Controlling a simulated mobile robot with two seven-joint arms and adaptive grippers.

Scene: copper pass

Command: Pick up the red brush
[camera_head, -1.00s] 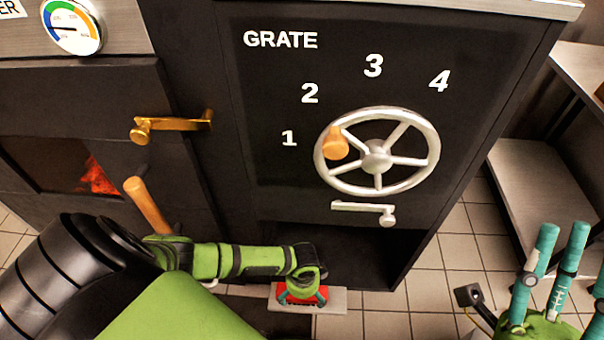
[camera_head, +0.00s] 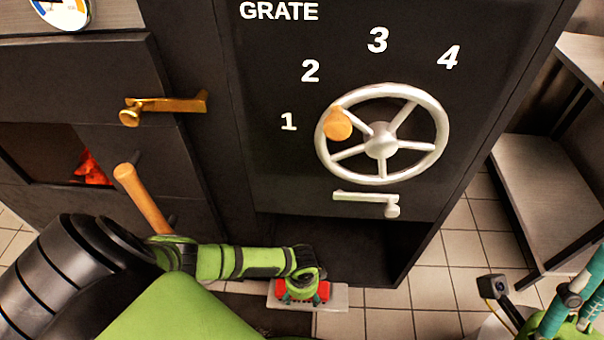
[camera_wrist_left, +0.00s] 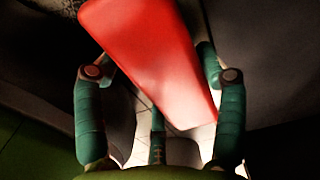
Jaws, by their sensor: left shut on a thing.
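The red brush (camera_head: 288,288) is at the lower middle of the head view, partly hidden by my left gripper (camera_head: 303,297). In the left wrist view the red brush (camera_wrist_left: 150,55) is a smooth, tapering red block between the teal fingers of my left gripper (camera_wrist_left: 158,92). My left gripper is shut on it. The brush's bristles cannot be made out. My right gripper (camera_head: 570,305) is at the lower right edge, apart from the brush and partly cut off, so its opening cannot be told.
A pale flat plate (camera_head: 338,297) shows under the brush, by the dark cabinet's open bottom recess (camera_head: 345,248). A spoked wheel (camera_head: 382,140) and a grey lever (camera_head: 365,198) are above. A wooden handle (camera_head: 143,200) rises beside my left arm. A grey bench (camera_head: 545,190) stands right.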

